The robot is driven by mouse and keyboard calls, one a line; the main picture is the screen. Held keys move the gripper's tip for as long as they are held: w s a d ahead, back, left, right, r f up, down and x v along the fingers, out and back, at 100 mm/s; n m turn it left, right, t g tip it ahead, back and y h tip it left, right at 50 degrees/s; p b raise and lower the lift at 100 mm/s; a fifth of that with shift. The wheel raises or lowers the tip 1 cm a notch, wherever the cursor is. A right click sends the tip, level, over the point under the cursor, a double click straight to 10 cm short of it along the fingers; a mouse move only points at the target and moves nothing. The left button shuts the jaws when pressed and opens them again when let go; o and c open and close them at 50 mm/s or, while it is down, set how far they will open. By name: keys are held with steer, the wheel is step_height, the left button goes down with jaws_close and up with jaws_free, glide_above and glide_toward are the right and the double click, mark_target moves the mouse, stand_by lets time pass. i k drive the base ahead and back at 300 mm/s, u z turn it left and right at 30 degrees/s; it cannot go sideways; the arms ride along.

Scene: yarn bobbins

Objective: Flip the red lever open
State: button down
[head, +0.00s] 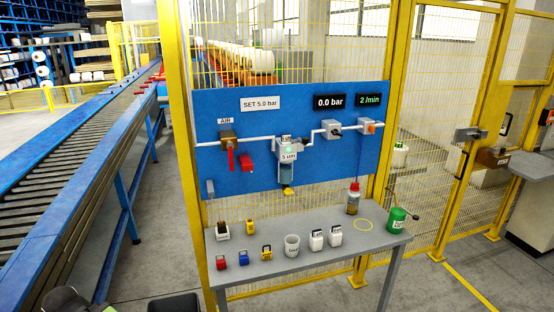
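The red lever (231,160) hangs straight down from the brass valve (228,141) under the AIR label, across the line of the horizontal white pipe (262,140). The valve is on the left part of the blue panel (330,160). A separate red piece (247,163) is on the panel just right of the lever; I cannot tell whether they touch. The pressure display (330,102) reads 0.0 bar, and a sign (261,104) reads SET 5.0 bar. I cannot make out my gripper in the head view.
Yellow mesh fencing (420,130) stands behind. A roller conveyor (75,170) runs along the left. Floor between conveyor and table looks open.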

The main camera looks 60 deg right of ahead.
mark_target(230, 144)
steer(key=z, duration=0.3)
steer(key=i, duration=0.6)
steer(key=z, duration=0.4)
steer(key=k, duration=0.8)
steer(key=z, duration=0.2)
steer(key=i, duration=0.8)
steer(key=u, duration=0.1)
